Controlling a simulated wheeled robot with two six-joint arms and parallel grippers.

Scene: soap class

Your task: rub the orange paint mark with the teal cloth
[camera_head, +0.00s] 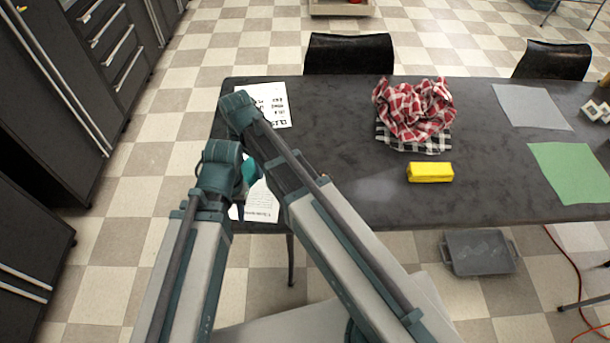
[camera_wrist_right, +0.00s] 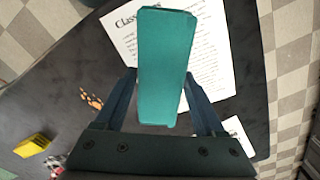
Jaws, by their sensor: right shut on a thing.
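The teal cloth (camera_wrist_right: 165,65) is a folded pad in my right gripper (camera_wrist_right: 158,92), which is shut on it. The cloth is above a printed paper sheet (camera_wrist_right: 215,50). The orange paint mark (camera_wrist_right: 91,98) is a small patch of blotches on the dark table, left of the gripper and apart from the cloth in the right wrist view. In the head view my right arm hides most of the mark, and only a bit of teal cloth (camera_head: 250,171) shows between my arms. My left gripper (camera_head: 239,211) is low near the table's front-left edge; its fingers are too hidden to read.
A yellow block (camera_head: 430,172) lies on the table (camera_head: 350,130). A red-and-white checked cloth (camera_head: 415,105) is heaped behind it. A grey sheet (camera_head: 532,107) and a green sheet (camera_head: 570,172) lie at right. Chairs (camera_head: 348,54) stand behind. The table's right-middle is clear.

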